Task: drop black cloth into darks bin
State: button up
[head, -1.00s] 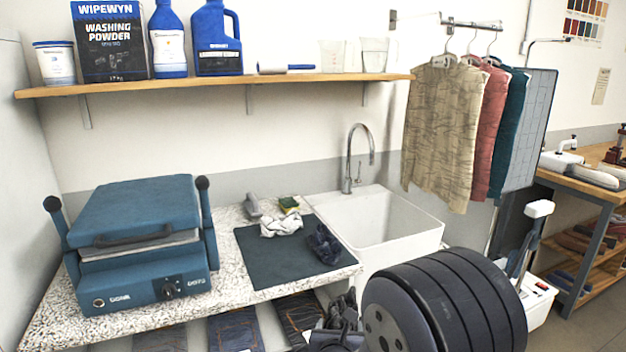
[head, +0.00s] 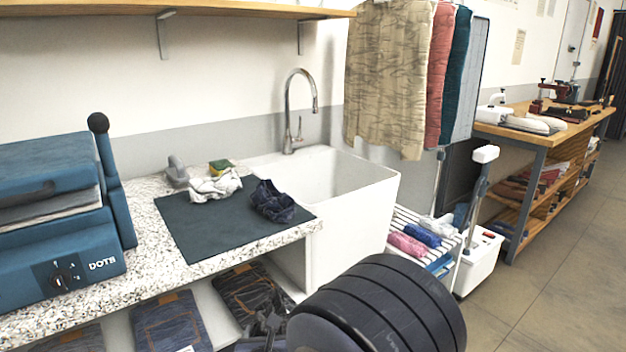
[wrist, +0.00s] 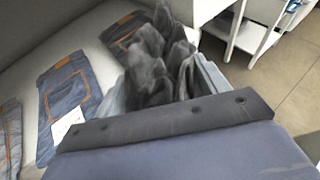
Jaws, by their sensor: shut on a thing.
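My gripper (wrist: 165,85) is shut on a crumpled dark grey-to-black cloth (wrist: 150,65), which bunches up between the fingers in the wrist view. In the head view my gripper (head: 268,328) is low in front of the counter, partly hidden by my own arm, and little of the cloth can be made out. A dark navy crumpled cloth (head: 272,202) and a white cloth (head: 215,186) lie on the dark mat (head: 200,235) on the counter. I cannot identify a darks bin in either view.
Folded jeans (head: 172,322) lie on the shelf below the speckled counter (head: 100,298). A white sink (head: 350,205) adjoins it. To the right stand a drying rack (head: 412,222) with rolled cloths, a white box (head: 478,265) and a workbench (head: 545,125). The floor at far right is clear.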

jog(key=shift+w+a+f, duration=0.1)
jog(key=shift+a+f, duration=0.05)
jog(key=shift+f, duration=0.3)
jog(key=shift+f+b, duration=2.2)
jog(key=shift+f, duration=0.7)
jog(key=o, duration=1)
jog(key=shift+r, duration=0.1)
jog(key=p+v, duration=0.2)
jog(key=v, duration=0.8)
jog(key=shift+s, duration=0.35)
jog(key=shift+w+r, duration=0.1)
